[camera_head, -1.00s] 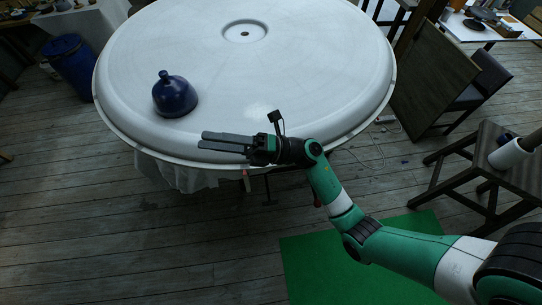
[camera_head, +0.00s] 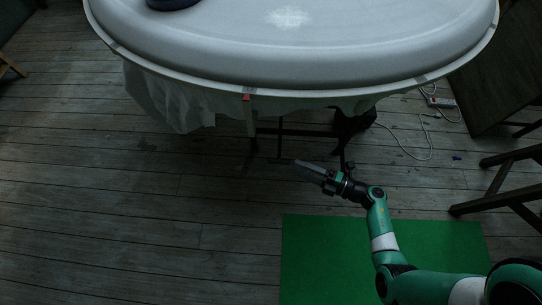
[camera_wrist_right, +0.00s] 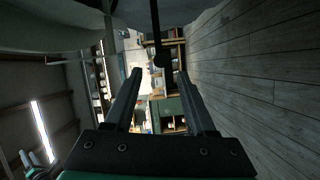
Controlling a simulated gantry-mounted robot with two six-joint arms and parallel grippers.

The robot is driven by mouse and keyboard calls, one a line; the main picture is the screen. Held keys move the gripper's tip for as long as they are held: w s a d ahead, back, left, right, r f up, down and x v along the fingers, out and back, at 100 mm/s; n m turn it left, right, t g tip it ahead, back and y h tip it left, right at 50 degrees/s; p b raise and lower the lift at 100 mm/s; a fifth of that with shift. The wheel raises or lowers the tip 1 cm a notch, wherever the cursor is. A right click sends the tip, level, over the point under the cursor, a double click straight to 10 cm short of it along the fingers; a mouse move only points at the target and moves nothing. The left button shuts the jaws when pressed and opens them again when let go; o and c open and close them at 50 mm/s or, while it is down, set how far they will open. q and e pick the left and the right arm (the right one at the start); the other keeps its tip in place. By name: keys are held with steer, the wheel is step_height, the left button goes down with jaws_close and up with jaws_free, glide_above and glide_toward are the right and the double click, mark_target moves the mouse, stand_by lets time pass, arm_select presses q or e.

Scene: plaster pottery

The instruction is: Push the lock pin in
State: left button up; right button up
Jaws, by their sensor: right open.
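My right gripper (camera_head: 308,168) is low in front of the big round white table (camera_head: 300,75), below its rim and above the floor. Its fingers point left and are apart and empty; the right gripper (camera_wrist_right: 162,85) also shows in the right wrist view. There a dark rod with a round end (camera_wrist_right: 162,60) comes down from the top, beyond the fingertips and apart from them. I cannot tell whether this is the lock pin. A small red piece (camera_head: 246,97) sits under the table's front rim. My left gripper is not seen in the head view.
A green mat (camera_head: 330,260) lies on the plank floor. Dark legs (camera_head: 280,135) stand under the table, beside a hanging white cloth (camera_head: 165,100). A wooden stool (camera_head: 510,185) is at the right, with a power strip (camera_head: 441,102) near it.

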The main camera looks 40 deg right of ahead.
mark_target(273, 159)
steer(key=b+x, duration=0.4)
steer(key=x, duration=0.6)
steer(key=shift+a+f, duration=0.1)
steer(key=shift+f, duration=0.1)
steer(key=shift+w+a+r, duration=0.15)
steer(key=shift+w+a, duration=0.05)
steer(key=shift+w, duration=0.35)
steer(key=shift+c, duration=0.2)
jaws_close()
